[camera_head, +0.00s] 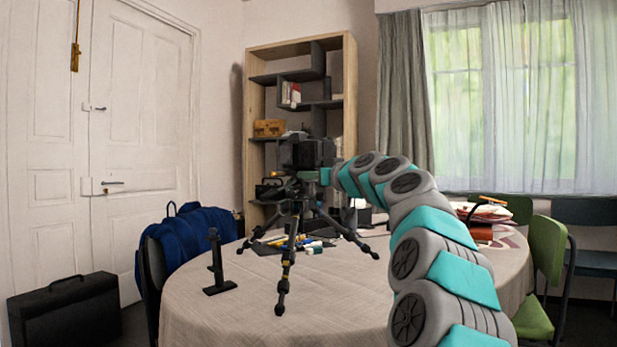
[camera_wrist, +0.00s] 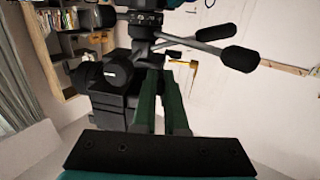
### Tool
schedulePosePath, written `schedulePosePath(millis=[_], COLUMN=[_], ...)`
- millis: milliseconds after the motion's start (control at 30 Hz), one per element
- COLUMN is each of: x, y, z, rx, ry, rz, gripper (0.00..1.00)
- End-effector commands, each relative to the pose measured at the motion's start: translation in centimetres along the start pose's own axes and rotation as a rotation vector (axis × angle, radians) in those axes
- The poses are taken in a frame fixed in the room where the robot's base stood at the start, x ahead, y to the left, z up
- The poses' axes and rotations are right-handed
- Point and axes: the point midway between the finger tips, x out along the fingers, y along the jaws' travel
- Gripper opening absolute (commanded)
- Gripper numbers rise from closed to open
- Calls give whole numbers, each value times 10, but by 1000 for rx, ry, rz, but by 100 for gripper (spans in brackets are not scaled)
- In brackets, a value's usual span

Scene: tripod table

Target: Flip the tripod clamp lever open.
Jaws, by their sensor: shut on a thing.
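The black tripod (camera_head: 285,262) stands upright on the table with a bulky black head (camera_head: 306,152). My arm reaches in from the right, and my gripper (camera_head: 325,177) is against the right side of that head. In the wrist view, the dark green fingers of my gripper (camera_wrist: 160,76) run in beneath the tripod head (camera_wrist: 145,18) and are closed together at a part of it. The pinched part is mostly hidden by the fingers. A yellow piece (camera_wrist: 185,65) shows just right of the fingertips; I cannot tell whether it is the clamp lever.
The round table (camera_head: 345,300) has bare cloth at its front. A small black stand (camera_head: 217,265) is left of the tripod. Loose items (camera_head: 313,246) lie behind it. Black handles (camera_wrist: 228,55) stick out beside the tripod head. A green chair (camera_head: 546,245) stands right.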

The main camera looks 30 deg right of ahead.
Motion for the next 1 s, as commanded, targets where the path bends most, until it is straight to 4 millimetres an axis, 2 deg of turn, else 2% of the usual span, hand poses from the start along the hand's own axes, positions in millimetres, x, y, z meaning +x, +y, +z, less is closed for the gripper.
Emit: schedulePosePath(millis=[33,67,300,667,1000], x=[-1,-1,0,-5,-45], y=[0,0,0,0,-1], z=[-2,-2,-1,-1,-2], rx=[-1,-1,0,0,0], ry=[3,3,2,2,4], rz=[0,0,0,0,0], gripper=[0,12,39,40,40])
